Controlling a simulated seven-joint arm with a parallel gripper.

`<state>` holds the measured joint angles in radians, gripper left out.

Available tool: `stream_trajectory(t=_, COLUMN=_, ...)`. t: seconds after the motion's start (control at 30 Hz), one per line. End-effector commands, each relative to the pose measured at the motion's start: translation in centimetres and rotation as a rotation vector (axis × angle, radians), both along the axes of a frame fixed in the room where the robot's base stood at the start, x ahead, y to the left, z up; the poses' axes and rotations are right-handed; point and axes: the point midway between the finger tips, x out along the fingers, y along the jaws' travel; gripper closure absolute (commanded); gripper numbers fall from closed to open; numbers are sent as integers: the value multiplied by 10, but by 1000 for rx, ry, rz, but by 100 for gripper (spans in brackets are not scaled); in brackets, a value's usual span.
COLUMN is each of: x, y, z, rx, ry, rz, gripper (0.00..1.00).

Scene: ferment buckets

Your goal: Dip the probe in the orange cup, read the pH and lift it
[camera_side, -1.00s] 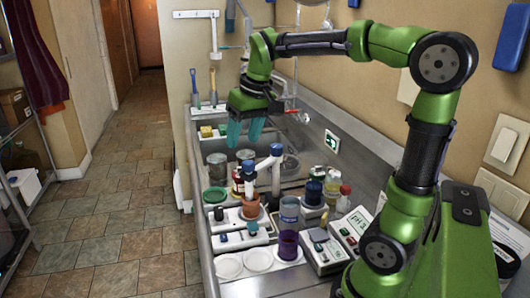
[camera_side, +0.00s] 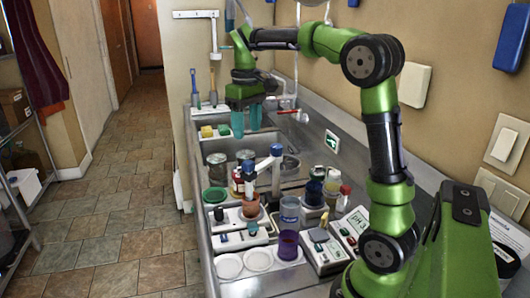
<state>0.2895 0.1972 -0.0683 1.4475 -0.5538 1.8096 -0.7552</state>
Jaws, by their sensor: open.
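My gripper (camera_side: 246,122) is open and empty, with its two teal fingers pointing down above the sink area, behind and above the cups. The orange cup (camera_side: 251,207) stands on a white stirrer-like base (camera_side: 236,219) on the steel counter. A dark probe with a blue top (camera_side: 249,167) is on a stand arm over the orange cup; its lower end is hard to make out. A meter (camera_side: 354,226) with a display reading "pH" and a digit that looks like 3 sits at the right. My gripper is apart from all of these.
A clear container (camera_side: 289,208) and a purple cup (camera_side: 288,244) stand right of the orange cup. White round dishes (camera_side: 229,266) lie at the front. Jars (camera_side: 217,167) stand behind. A red-handled tap (camera_side: 290,112) is close to my gripper's right.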

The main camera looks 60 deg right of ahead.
Motion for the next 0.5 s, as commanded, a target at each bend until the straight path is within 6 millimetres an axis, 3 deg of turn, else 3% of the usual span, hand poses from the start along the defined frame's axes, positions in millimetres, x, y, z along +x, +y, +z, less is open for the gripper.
stream_trajectory(t=0.3, x=-1, y=0, z=-68, rx=3, ry=4, rz=-1, gripper=45)
stream_trajectory(t=0.5, x=0, y=0, z=-92, rx=1, ry=0, rz=-1, gripper=45)
